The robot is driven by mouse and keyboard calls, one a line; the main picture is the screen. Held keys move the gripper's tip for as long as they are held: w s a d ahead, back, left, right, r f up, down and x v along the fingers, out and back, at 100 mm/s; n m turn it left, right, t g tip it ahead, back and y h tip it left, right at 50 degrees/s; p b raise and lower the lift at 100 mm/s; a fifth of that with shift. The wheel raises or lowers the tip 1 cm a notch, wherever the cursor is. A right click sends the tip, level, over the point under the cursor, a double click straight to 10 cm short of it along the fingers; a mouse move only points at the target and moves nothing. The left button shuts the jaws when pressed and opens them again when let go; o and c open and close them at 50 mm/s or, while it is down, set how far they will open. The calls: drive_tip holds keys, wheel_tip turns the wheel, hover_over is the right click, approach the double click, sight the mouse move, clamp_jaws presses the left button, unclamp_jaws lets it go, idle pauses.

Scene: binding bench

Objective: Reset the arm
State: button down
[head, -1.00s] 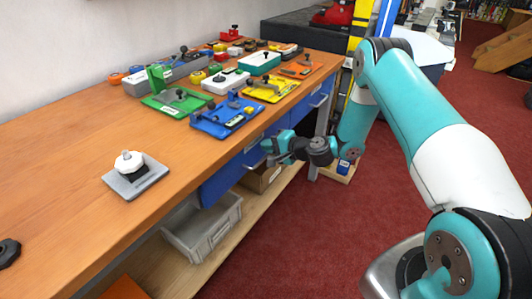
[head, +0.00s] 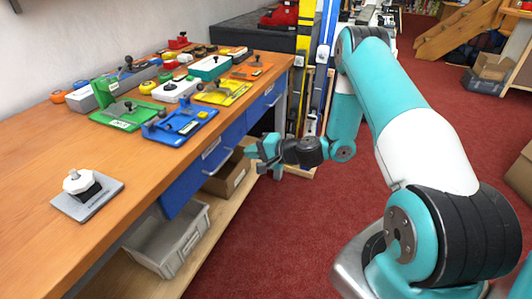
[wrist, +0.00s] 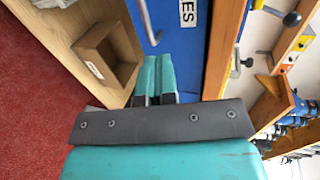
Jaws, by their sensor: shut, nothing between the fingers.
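My gripper (head: 256,152) is in front of the blue drawers of the bench, beside and below the edge of the wooden top. It holds nothing. In the wrist view its two teal fingers (wrist: 155,78) lie close together, pointing at a blue drawer front (wrist: 182,38). My teal and white arm reaches in from the right in the head view, with its elbow raised and forearm hanging down.
The wooden bench (head: 40,150) carries green (head: 122,113), blue (head: 180,126) and yellow (head: 222,92) clamp plates and a grey plate with a white knob (head: 78,183). A grey bin (head: 178,245) and cardboard box (head: 228,178) sit on the lower shelf. Red carpet is open to the right.

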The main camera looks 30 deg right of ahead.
drive_tip(key=v, duration=0.5)
drive_tip(key=s+a+r+n+g+y+p, duration=0.1)
drive_tip(key=s+a+r+n+g+p, duration=0.1)
drive_tip(key=a+r+n+g, duration=0.3)
drive_tip(key=s+a+r+n+g+y+p, duration=0.1)
drive_tip(key=s+a+r+n, duration=0.15)
drive_tip(key=a+r, duration=0.4)
drive_tip(key=s+a+r+n+g+p, duration=0.2)
drive_tip(key=a+r+n, duration=0.2)
drive_tip(key=a+r, duration=0.15)
drive_tip(key=s+a+r+n+g+h+p, duration=0.1)
drive_tip(key=s+r+n+g+h+p, duration=0.1)
drive_tip(key=s+r, duration=0.5)
drive_tip(key=s+a+r+n+g+h+p, duration=0.1)
drive_tip(key=s+r+n, duration=0.4)
drive_tip(key=s, duration=0.8)
wheel_tip(320, 180, up, 2)
drive_tip(key=g+h+p, duration=0.1)
drive_tip(key=h, duration=0.1)
drive_tip(key=shift+a+r+h, duration=0.15)
drive_tip(key=shift+a+h, duration=0.15)
drive_tip(key=shift+a, duration=0.05)
